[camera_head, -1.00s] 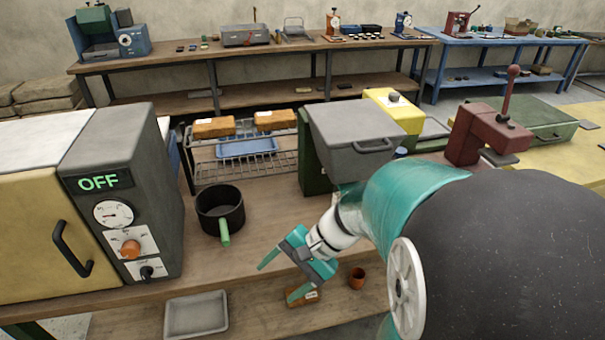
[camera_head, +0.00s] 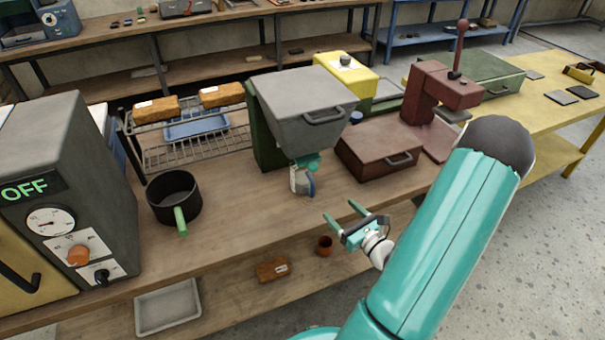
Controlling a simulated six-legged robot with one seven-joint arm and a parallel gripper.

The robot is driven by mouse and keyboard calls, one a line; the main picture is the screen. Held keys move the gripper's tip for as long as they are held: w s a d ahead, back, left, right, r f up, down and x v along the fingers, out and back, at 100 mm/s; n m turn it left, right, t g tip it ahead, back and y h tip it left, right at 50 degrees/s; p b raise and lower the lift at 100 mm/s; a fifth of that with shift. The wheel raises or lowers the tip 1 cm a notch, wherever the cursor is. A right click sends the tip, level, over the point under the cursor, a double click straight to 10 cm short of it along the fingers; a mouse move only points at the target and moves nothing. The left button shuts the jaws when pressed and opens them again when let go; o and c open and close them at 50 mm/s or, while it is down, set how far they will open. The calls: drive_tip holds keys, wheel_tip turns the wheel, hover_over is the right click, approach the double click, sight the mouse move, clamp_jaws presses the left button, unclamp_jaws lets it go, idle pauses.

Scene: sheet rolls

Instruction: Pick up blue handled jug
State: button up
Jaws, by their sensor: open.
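A small pale jug with a blue handle (camera_head: 303,183) stands upright on the wooden bench, just below the front of a grey hopper-like machine. A teal part above it partly overlaps its top. My gripper (camera_head: 340,214) is open and empty, near the bench's front edge, in front and to the right of the jug in the picture. Its two teal fingers point up and to the left, apart from the jug. My teal arm reaches in from the lower right.
A dark pot with a green handle (camera_head: 174,196) stands to the left. The grey machine (camera_head: 300,105) overhangs behind the jug. A brown-red box (camera_head: 385,150) stands to the right.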

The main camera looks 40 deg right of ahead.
sight(309, 182)
drive_tip(key=w, duration=1.3)
drive_tip(key=shift+w+d+r, duration=0.1)
drive_tip(key=shift+w+d, duration=0.15)
clamp_jaws()
